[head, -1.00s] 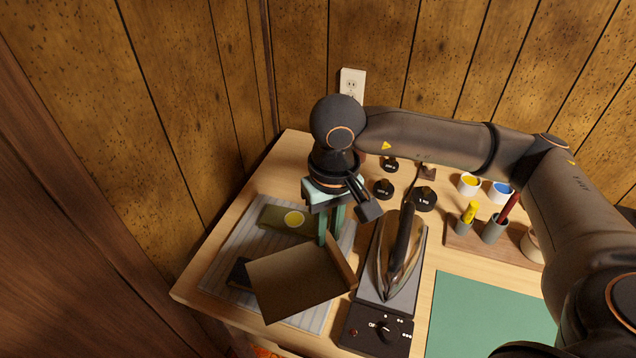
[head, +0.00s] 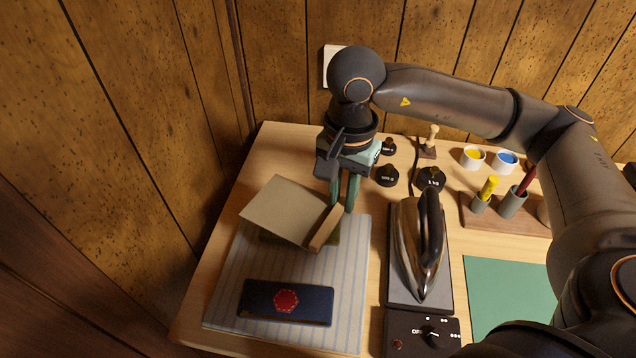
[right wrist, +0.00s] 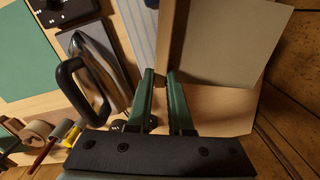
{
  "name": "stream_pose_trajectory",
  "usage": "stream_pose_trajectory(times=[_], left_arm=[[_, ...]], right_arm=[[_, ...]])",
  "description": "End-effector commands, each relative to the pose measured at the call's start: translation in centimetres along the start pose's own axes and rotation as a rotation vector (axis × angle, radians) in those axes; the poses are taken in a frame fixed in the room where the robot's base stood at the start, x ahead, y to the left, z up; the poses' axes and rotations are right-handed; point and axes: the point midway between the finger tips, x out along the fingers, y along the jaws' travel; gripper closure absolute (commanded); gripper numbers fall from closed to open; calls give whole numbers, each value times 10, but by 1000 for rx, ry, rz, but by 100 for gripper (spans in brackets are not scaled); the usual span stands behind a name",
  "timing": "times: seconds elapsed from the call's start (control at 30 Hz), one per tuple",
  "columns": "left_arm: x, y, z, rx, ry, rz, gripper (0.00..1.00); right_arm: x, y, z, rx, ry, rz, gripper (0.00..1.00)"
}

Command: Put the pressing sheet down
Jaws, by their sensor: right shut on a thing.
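The pressing sheet (head: 284,211) is a flat tan panel with a wooden bar (head: 326,227) along its right edge. My right gripper (head: 343,203) is shut on the bar, and the sheet is tilted over the back of the striped mat (head: 232,285). An olive cloth piece (head: 268,239) shows only at its edges beneath the sheet; whether they touch I cannot tell. In the right wrist view the gripper (right wrist: 163,78) has its fingers at the bar's end, with the sheet (right wrist: 223,45) to the right. My left gripper is not in view.
A navy cloth piece (head: 259,300) with a red patch (head: 286,300) lies on the mat's front. An iron (head: 430,245) stands on its base just right of the mat. Black weights (head: 388,176) stand behind it. A green mat (head: 500,295) lies at the right.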

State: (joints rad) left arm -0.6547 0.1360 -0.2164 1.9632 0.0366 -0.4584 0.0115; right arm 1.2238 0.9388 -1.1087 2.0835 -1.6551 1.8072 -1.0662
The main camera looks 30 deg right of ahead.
Motion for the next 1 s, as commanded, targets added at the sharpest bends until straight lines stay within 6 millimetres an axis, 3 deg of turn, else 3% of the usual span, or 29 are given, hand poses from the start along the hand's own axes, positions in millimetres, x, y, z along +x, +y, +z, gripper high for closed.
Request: stream_pose_trajectory(times=[0.33, 0.6, 0.83, 1.0], left_arm=[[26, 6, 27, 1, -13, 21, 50], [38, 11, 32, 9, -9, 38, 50], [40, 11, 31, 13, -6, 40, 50], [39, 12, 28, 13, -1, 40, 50]], right_arm=[[23, 11, -11, 678, 12, 0, 100], [31, 18, -17, 1091, 19, -1, 100], [33, 17, -21, 1226, 19, -1, 100], [46, -4, -42, 1237, 19, 1, 100]])
